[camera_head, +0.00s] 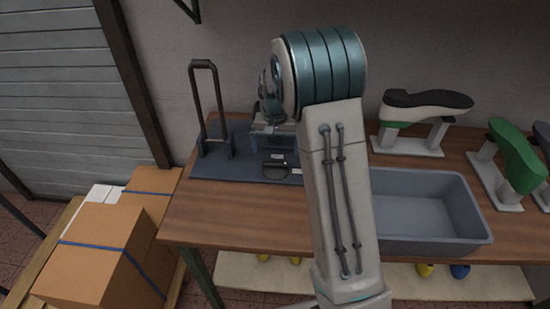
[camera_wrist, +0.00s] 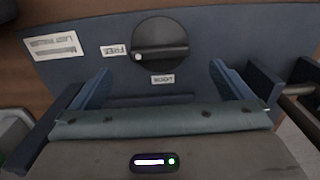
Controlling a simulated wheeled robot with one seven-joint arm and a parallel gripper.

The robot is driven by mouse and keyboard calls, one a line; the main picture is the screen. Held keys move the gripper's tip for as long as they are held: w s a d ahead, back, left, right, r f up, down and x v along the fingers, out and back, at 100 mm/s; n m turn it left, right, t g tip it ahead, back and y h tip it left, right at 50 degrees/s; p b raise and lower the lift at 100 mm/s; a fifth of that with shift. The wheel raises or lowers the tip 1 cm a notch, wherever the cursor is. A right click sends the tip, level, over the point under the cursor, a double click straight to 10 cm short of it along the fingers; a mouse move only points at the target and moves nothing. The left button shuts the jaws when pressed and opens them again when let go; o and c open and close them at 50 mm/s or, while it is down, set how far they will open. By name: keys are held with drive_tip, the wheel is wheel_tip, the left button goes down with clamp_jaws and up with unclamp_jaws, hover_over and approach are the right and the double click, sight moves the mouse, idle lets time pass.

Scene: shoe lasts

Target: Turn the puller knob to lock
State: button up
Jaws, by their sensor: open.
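The puller knob (camera_wrist: 160,45) is a round black dial with a raised bar across it, set on the dark blue base plate (camera_wrist: 230,38). It also shows in the head view (camera_head: 276,172). A white dot on the bar's left end sits beside the label FREE (camera_wrist: 116,50). The label LOCK (camera_wrist: 163,79) is below the knob in the wrist view. My gripper (camera_wrist: 160,72) is open and empty. Its two blue fingers are wide apart, one on either side below the knob, and do not touch it.
A dark upright loop handle (camera_head: 207,105) stands at the plate's left end. A grey tray (camera_head: 430,212) lies to the right on the wooden table (camera_head: 210,215). A shoe last on a stand (camera_head: 425,105) and a green last (camera_head: 515,155) are further right. Cardboard boxes (camera_head: 95,250) stand left.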

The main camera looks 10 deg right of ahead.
sight(276, 163)
drive_tip(key=shift+f, duration=2.75)
drive_tip(key=c, duration=1)
